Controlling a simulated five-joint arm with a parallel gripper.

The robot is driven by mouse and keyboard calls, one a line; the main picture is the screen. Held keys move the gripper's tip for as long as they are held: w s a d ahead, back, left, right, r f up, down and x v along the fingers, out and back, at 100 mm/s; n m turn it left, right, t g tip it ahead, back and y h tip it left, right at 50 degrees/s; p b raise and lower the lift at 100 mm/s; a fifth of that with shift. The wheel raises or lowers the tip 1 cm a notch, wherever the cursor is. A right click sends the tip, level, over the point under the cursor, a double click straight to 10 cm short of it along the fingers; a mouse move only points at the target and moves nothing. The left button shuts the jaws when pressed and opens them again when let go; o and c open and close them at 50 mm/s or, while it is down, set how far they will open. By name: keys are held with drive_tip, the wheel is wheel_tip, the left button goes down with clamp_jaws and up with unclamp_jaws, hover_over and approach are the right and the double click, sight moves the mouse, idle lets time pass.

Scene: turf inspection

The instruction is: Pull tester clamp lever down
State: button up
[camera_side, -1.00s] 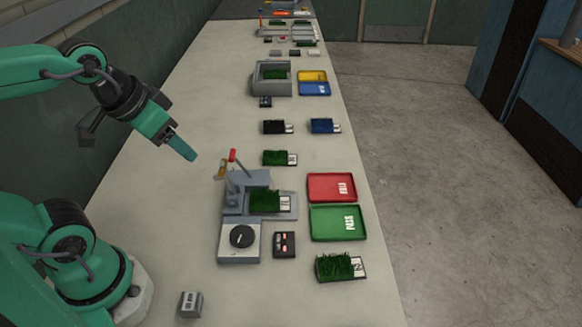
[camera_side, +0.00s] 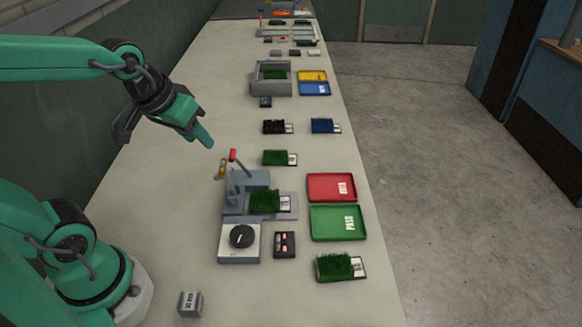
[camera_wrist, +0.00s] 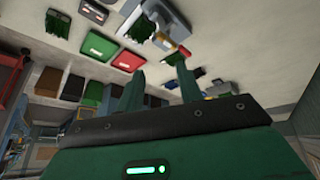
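The pull tester (camera_side: 232,203) stands on the bench, with a turf sample (camera_side: 264,201) on its bed. Its clamp lever (camera_side: 233,156) has a red tip and points up. My gripper (camera_side: 208,142) hangs above and slightly left of the lever tip, apart from it, pointing down and right. In the wrist view my gripper (camera_wrist: 158,66) shows two fingers spread with an empty gap.
A red tray (camera_side: 318,187) and a green tray (camera_side: 325,222) lie right of the tester. A dial box (camera_side: 230,254) and a small button box (camera_side: 285,245) are in front. Further turf samples lie around; the bench left of the tester is clear.

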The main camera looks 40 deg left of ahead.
sight(231, 153)
drive_tip(key=shift+w+a+f+n+g+y, duration=0.15)
drive_tip(key=shift+w+a+f+n, duration=1)
drive_tip(key=shift+w+f, duration=0.6)
drive_tip(key=shift+w+a+f+n+g+y, duration=0.1)
drive_tip(key=shift+w+a+f+n, duration=0.95)
drive_tip(key=shift+w+f, duration=0.65)
drive_tip(key=shift+w+a+f+n+g+y, duration=0.15)
drive_tip(key=shift+w+a+f+n, duration=1)
drive_tip(key=shift+w+f, duration=0.6)
drive_tip(key=shift+d+f, duration=0.1)
drive_tip(key=shift+a+x, duration=0.1)
drive_tip(key=shift+x, duration=1.8)
drive_tip(key=shift+a+x, duration=0.15)
drive_tip(key=shift+x, duration=1.75)
drive_tip(key=shift+c, duration=0.3)
clamp_jaws()
